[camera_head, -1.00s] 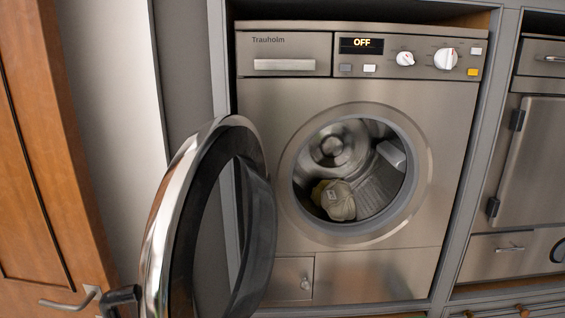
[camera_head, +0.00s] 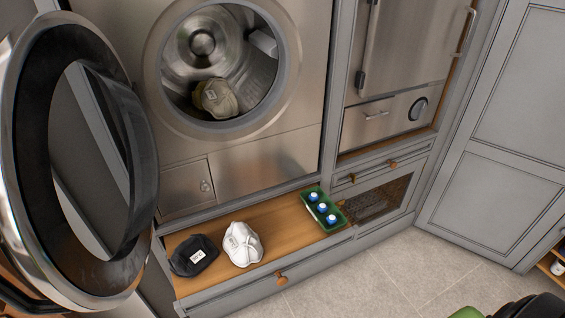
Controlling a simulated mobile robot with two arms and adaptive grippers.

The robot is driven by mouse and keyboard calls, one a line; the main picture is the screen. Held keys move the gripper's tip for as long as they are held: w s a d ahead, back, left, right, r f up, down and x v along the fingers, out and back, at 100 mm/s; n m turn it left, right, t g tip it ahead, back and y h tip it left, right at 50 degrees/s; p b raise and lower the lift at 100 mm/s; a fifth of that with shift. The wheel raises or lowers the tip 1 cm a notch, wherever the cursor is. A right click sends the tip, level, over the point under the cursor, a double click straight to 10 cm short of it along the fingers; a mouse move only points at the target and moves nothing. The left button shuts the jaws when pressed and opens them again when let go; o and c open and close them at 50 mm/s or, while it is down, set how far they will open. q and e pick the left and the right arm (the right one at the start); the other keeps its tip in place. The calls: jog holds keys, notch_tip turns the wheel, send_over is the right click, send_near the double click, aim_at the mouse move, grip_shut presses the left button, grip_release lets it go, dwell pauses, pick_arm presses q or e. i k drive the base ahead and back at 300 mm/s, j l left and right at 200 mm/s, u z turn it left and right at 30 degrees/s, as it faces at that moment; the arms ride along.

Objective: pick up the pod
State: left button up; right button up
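Three small blue-and-white pods stand in a row in a green tray (camera_head: 336,226) on the wooden bench shelf: a back pod (camera_head: 313,197), a middle pod (camera_head: 322,208) and a front pod (camera_head: 331,219). The tray is at the right end of the shelf, below the washer. I cannot tell which pod the task means. Neither of my grippers can be made out in the head view.
The washer's round door (camera_head: 30,150) stands open at the left. A khaki cap (camera_head: 215,98) lies in the drum. A black cap (camera_head: 194,256) and a white cap (camera_head: 242,245) lie on the shelf (camera_head: 275,222). Dark and green shapes (camera_head: 510,307), unclear, are at the bottom right.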

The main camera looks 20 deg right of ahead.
aim_at(331, 220)
jog(key=z, duration=1.2)
